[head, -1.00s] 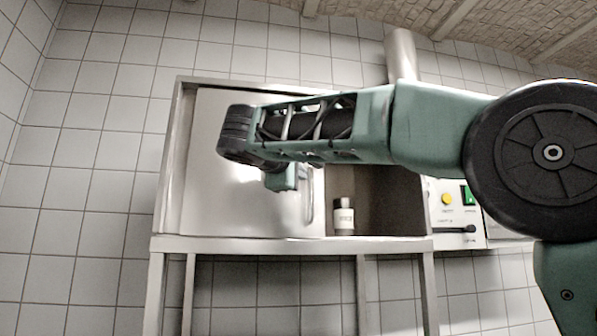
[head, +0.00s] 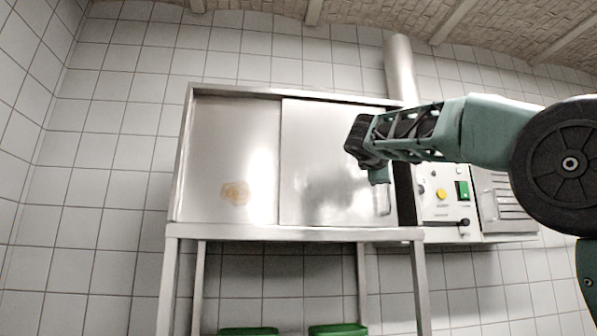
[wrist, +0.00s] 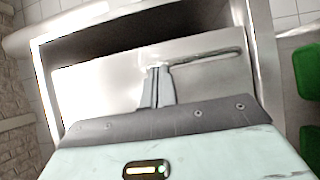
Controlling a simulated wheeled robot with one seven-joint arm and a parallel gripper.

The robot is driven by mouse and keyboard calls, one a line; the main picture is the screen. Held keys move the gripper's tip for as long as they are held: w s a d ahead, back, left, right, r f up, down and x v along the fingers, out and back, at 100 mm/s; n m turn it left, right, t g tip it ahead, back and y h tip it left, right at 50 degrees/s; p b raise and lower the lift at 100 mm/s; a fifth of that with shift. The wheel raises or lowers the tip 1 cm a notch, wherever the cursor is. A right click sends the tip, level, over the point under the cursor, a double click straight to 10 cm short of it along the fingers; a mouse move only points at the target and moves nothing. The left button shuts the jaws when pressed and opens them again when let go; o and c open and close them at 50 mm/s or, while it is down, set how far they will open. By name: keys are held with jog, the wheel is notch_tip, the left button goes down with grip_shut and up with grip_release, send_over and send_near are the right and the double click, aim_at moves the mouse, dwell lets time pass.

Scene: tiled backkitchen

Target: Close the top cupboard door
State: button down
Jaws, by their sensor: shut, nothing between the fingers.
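The top cupboard (head: 235,232) is a steel cabinet with sliding doors. Its right-hand door (head: 315,160) stands nearly across the right half, leaving a narrow dark gap (head: 404,195) at its right edge. The gap also shows as a dark opening (wrist: 150,35) in the wrist view. The door's bar handle (wrist: 208,57) is near that edge. My gripper (wrist: 157,70) is shut and empty, its fingertips at one end of the handle; I cannot tell whether they touch. In the head view my gripper (head: 381,190) is in front of the door's right side, partly covering the handle.
The left-hand door panel (head: 225,150) has a yellowish stain. A control box (head: 447,205) with a yellow button and a green switch is on the wall at the right. A vertical pipe (head: 400,70) rises behind the cupboard. Green objects (head: 338,330) sit below.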

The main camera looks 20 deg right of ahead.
jog(key=d, duration=0.2)
jog(key=s+d, duration=0.1)
jog(key=d, duration=0.1)
jog(key=shift+d+f, duration=0.1)
jog(key=shift+d, duration=0.25)
jog(key=shift+w, duration=0.1)
